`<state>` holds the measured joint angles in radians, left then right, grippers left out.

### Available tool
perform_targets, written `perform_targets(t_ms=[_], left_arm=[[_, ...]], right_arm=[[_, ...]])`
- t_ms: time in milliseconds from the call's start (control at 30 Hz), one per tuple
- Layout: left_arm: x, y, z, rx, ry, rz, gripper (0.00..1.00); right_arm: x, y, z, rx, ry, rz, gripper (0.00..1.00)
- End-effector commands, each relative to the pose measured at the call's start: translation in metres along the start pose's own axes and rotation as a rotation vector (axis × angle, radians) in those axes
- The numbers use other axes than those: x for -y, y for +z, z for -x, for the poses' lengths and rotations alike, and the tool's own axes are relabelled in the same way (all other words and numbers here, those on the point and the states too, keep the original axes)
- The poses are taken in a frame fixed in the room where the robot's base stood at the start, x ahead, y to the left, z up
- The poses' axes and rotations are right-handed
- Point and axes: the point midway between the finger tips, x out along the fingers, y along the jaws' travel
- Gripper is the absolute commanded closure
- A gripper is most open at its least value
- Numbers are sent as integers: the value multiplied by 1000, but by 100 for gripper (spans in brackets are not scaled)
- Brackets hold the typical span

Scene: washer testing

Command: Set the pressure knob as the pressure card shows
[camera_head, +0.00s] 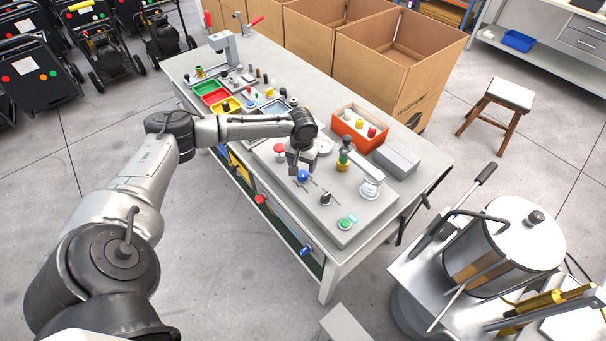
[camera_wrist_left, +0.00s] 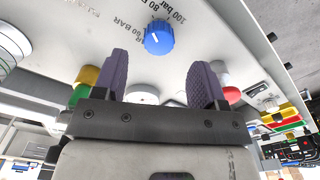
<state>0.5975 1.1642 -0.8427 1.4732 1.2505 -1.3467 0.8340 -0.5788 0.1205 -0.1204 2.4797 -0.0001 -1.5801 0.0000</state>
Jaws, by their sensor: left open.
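The blue pressure knob (camera_head: 303,175) sits on the grey test panel (camera_head: 322,212) on the bench. The left wrist view shows the knob (camera_wrist_left: 159,38) from close by, with a short white mark on its face and printed labels around it, among them 80 and 100 bar. Which label the mark points at is hard to tell. My left gripper (camera_head: 300,158) is open over the panel, just behind the knob. In the wrist view its purple fingers (camera_wrist_left: 160,78) are apart and empty, with the knob beyond their tips. I cannot make out a pressure card. My right gripper is out of view.
On the panel are a red knob (camera_head: 280,149), a black knob (camera_head: 326,199), a green button (camera_head: 345,223) and a white cylindrical part (camera_head: 371,184). An orange box (camera_head: 343,128) stands behind. Colored bins (camera_head: 207,87) and small parts lie farther left on the bench.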

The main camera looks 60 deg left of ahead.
Motion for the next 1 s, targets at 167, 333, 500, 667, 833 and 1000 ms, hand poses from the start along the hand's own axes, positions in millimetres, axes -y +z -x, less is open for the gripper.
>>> perform_targets(t_ms=[167, 333, 500, 667, 833, 1000], left_arm=[[0, 0, -29, 1, 0, 0, 35], [-1, 0, -44, 0, 1, -2, 35], [0, 0, -52, 0, 0, -2, 35], [0, 0, -53, -1, 0, -2, 35], [0, 0, -53, -1, 0, -2, 35], [0, 0, -53, -1, 0, -2, 51]], right_arm=[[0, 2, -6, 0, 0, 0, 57], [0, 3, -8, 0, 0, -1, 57], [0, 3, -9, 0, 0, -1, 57], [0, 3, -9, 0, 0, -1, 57], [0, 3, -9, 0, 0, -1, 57], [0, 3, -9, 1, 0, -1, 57]])
